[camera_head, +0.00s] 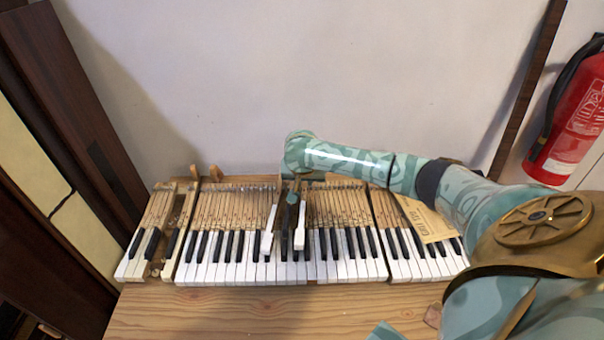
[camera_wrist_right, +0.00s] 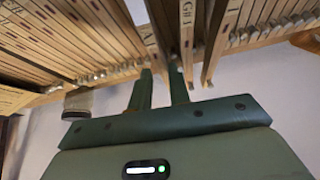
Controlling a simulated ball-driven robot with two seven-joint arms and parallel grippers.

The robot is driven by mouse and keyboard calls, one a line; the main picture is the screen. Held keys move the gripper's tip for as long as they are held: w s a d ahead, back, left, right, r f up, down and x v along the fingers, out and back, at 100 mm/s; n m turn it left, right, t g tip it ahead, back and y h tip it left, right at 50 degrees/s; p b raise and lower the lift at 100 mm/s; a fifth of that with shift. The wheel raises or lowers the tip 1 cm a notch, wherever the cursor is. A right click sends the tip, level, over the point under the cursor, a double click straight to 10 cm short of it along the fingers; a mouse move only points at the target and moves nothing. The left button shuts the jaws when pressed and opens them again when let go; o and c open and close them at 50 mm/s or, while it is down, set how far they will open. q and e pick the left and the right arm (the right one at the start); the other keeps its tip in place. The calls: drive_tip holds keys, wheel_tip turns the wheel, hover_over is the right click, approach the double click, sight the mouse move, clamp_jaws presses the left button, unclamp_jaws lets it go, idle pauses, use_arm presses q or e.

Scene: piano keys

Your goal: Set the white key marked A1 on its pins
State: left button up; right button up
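My right gripper (camera_head: 290,208) is over the middle of the keyboard, its arm coming in from the right. Two white pieces that look like key fronts, a left one (camera_head: 267,243) and a right one (camera_head: 299,238), stand out beside it, higher than the row. In the right wrist view its two green fingers (camera_wrist_right: 160,90) are apart, close to wooden key sticks. A gap in the keys (camera_head: 156,266) shows bare key bed near the left end. My left gripper is not in view.
Dark wooden panels (camera_head: 75,110) stand at the left. A tan paper tag (camera_head: 428,220) lies over the right-hand keys. A fire extinguisher (camera_head: 575,125) hangs at far right.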

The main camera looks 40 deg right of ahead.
drive_tip(key=shift+f, duration=0.9)
idle(0.3)
clamp_jaws()
